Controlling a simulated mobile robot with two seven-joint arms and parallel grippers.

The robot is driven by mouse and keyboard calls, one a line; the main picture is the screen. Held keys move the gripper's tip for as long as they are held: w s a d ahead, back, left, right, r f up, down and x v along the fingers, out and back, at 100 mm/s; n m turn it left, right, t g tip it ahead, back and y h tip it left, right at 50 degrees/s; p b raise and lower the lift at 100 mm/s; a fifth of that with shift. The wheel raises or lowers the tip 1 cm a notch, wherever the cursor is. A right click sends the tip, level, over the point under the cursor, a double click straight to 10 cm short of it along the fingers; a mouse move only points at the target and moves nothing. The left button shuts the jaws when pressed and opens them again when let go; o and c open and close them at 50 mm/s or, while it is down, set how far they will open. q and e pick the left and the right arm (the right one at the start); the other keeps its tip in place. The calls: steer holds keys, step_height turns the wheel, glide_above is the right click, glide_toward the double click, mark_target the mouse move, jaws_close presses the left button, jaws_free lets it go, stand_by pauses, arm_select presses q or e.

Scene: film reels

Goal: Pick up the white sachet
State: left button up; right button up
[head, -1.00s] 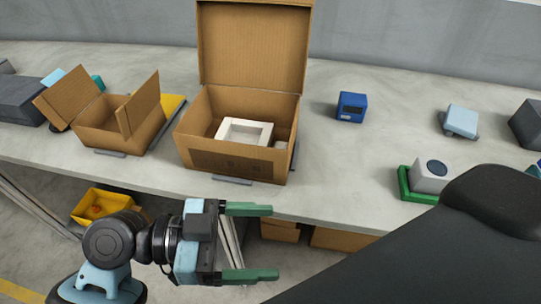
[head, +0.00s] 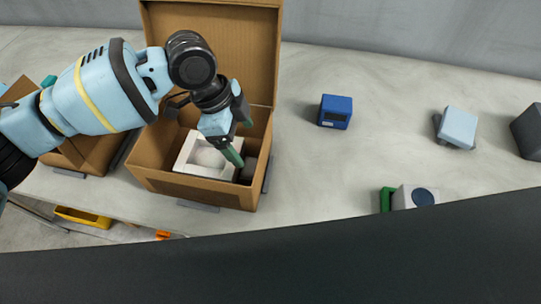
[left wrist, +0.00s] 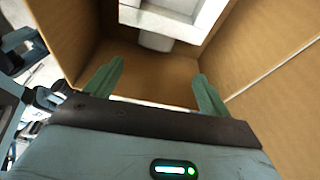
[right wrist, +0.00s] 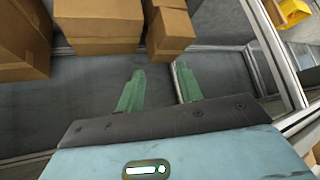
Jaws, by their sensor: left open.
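A small pale grey-white item, which looks like the sachet (head: 249,168), lies in the open cardboard box (head: 190,191), beside a white foam insert (head: 188,157). In the left wrist view the pale item (left wrist: 157,41) shows partly, against the foam insert (left wrist: 160,20). My left gripper (head: 241,139) is over the box, fingers pointing down into it, open and with nothing between them. In the left wrist view its fingertips (left wrist: 158,66) are apart, short of the item. My right gripper (right wrist: 160,70) is open and empty, seen only in its wrist view.
The raised lid (head: 255,50) stands behind my left gripper, and the box walls surround it. A blue device (head: 335,111) and a light-blue item (head: 458,127) stand to the right on the grey table, with clear table between. Closed cartons (right wrist: 98,22) are near my right gripper.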

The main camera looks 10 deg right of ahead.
mark_target(251, 166)
arm_select(q)
steer(key=shift+w+a+f+m+y, duration=0.1)
steer(key=shift+a+f+m+y, duration=0.2)
steer(key=shift+a+f, duration=0.35)
steer(key=shift+s+d+x, duration=0.1)
steer(key=shift+s+x, duration=0.05)
steer(key=shift+x, duration=1.85)
steer(key=shift+s+d+x, duration=0.15)
steer(key=shift+s+x, duration=0.05)
steer(key=shift+x, duration=1.75)
steer(key=shift+r, duration=0.1)
steer(key=c, duration=1.1)
